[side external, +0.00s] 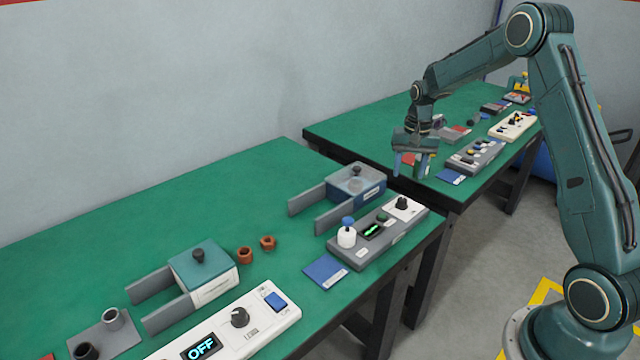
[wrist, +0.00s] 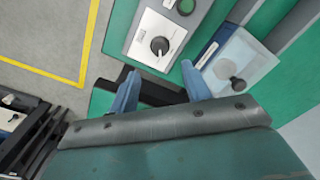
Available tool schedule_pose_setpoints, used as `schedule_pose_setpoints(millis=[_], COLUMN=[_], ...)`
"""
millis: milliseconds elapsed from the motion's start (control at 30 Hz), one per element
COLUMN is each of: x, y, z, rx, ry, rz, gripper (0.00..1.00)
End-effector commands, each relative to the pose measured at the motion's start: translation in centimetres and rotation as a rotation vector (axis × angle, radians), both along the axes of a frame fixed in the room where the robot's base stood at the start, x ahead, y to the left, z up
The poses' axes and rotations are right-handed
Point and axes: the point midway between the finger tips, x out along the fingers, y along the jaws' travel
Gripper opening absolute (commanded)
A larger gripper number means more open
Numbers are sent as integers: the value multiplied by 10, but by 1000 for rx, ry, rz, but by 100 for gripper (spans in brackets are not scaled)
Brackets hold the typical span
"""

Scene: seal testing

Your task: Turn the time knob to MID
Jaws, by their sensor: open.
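A black knob (side external: 403,203) with a white pointer line sits on a white plate (side external: 413,214) at the far end of a grey control unit (side external: 370,243). The wrist view shows this knob (wrist: 160,46) just beyond my fingertips. Its lettering is too small to read. Another black knob (side external: 239,317) is on a white unit (side external: 270,328) with an OFF display (side external: 201,347). I cannot tell from labels which is the time knob. My gripper (side external: 410,170) is open and empty, above and apart from the grey unit, with fingers (wrist: 160,70) spread.
A blue box with a clear lid (side external: 358,180) stands beside the grey unit, its lid knob (wrist: 237,83) near my right finger. A green button (side external: 383,217), a lit display (side external: 374,230) and a white bottle (side external: 347,237) are on the unit. A gap separates the two benches.

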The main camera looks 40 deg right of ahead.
Motion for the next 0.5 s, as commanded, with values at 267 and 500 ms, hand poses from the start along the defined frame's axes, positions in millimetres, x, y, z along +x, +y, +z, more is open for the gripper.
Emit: schedule_pose_setpoints(millis=[267,500], x=[0,1], y=[2,2], z=[-45,-75], rx=[2,2], ry=[4,3], rz=[0,0], gripper=[48,48])
